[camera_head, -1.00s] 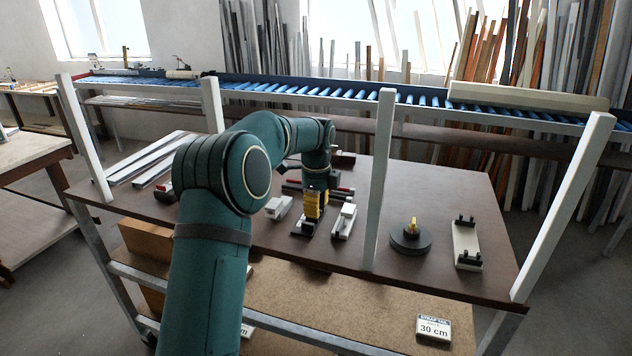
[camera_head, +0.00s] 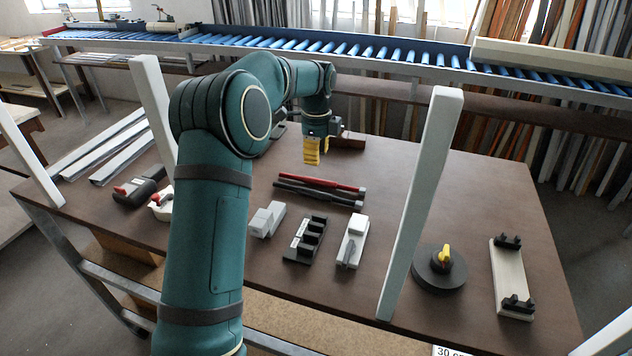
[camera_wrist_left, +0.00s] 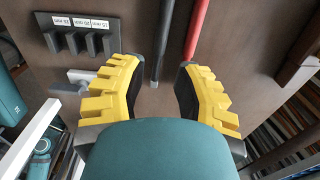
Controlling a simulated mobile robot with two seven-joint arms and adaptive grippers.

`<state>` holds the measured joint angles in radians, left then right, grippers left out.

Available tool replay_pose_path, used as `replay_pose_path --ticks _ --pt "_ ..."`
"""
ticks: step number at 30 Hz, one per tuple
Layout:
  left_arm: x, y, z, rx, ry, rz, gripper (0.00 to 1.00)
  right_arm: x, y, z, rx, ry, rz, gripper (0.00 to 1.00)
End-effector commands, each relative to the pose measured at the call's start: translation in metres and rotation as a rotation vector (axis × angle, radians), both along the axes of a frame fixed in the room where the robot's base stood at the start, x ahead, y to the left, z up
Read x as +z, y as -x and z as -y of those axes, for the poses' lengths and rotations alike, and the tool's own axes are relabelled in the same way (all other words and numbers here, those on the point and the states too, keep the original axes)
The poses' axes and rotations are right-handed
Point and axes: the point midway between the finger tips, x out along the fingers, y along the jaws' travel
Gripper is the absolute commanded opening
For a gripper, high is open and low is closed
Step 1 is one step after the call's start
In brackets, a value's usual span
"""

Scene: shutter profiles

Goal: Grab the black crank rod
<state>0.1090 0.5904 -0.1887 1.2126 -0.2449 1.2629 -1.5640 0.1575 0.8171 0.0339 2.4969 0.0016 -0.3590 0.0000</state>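A black rod (camera_head: 316,193) lies on the brown table in front of a red rod (camera_head: 325,182). I take the black one for the crank rod; its crank shape is not clear. My left gripper (camera_head: 312,152) is above the table, just beyond the rods in the head view, with yellow fingers. In the left wrist view my left gripper (camera_wrist_left: 160,92) is open and empty. There the black rod (camera_wrist_left: 163,42) runs toward the gap between the fingers, and the red rod (camera_wrist_left: 197,28) lies nearer the right finger. My right gripper is not in view.
A black slotted holder (camera_head: 304,240), a grey block (camera_head: 267,220) and a white clamp-like piece (camera_head: 352,240) stand in front of the rods. A white post (camera_head: 420,205) rises right of them. A round black base (camera_head: 440,268) stands further right. The table's back right is clear.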

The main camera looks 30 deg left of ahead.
Motion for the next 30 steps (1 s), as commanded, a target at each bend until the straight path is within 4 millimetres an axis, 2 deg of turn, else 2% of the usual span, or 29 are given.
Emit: replay_pose_path --ticks 5,15,25,30 --pt "-0.008 0.000 0.000 -0.001 0.000 -0.002 0.31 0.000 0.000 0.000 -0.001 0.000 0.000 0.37" --pt "-0.068 0.001 0.000 0.000 0.001 -0.003 0.31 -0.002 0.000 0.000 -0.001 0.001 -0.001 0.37" --pt "-0.094 0.000 -0.001 0.000 -0.001 -0.002 0.31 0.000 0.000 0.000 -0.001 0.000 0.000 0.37" --pt "-0.119 0.000 -0.002 0.001 0.001 -0.003 0.31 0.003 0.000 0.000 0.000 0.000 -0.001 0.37"
